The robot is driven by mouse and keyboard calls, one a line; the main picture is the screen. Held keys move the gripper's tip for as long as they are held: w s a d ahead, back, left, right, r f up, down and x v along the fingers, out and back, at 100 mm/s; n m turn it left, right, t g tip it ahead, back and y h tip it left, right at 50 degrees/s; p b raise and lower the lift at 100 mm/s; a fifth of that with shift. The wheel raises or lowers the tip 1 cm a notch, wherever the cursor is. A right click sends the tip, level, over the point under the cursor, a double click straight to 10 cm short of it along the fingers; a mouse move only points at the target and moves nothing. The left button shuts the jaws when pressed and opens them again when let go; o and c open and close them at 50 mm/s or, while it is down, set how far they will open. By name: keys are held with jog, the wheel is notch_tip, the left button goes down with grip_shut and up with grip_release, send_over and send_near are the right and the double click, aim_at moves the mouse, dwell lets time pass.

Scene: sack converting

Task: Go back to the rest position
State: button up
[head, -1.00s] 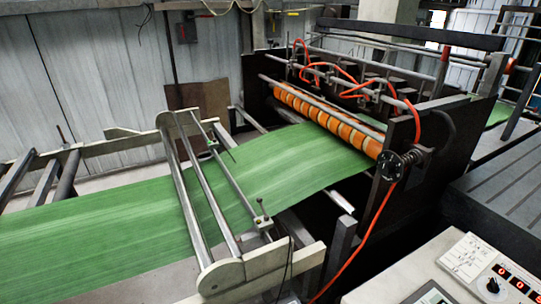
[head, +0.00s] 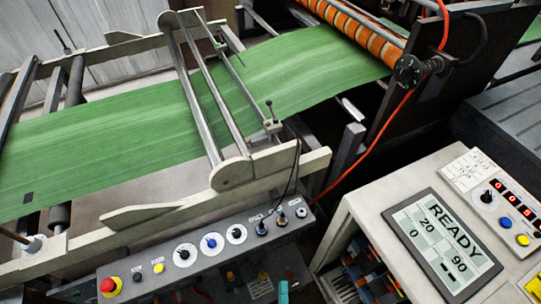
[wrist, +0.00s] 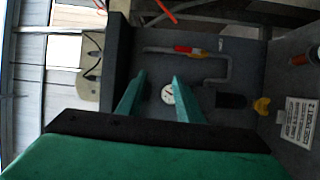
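My gripper (wrist: 158,80) shows in the wrist view with its two teal fingers apart and nothing held between them. Beyond the fingers is a dark grey surface with a white round dial (wrist: 168,94) and a grey bent bar (wrist: 190,52) with a red and yellow piece. In the head view only a small teal tip (head: 283,291) shows at the bottom edge, in front of the grey control panel (head: 208,262). The rest of my arm is out of that view.
The panel carries a red stop button (head: 108,286), dials and switches. A console screen (head: 443,245) at right reads READY. The green web (head: 100,150) runs through the frame towards orange-banded rollers (head: 355,30). A red hose (head: 375,135) hangs by the machine.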

jog(key=s+a+r+m+g, duration=0.1)
jog(key=s+r+m, duration=0.3)
jog(key=r+m, duration=0.4)
jog(key=s+a+r+m+g, duration=0.2)
jog(key=s+r+m, duration=0.3)
jog(key=r+m, duration=0.4)
notch_tip(320, 180, up, 6)
jog(key=shift+a+f+g, duration=0.25)
jog(key=shift+a+g, duration=0.05)
jog(key=shift+a, duration=0.25)
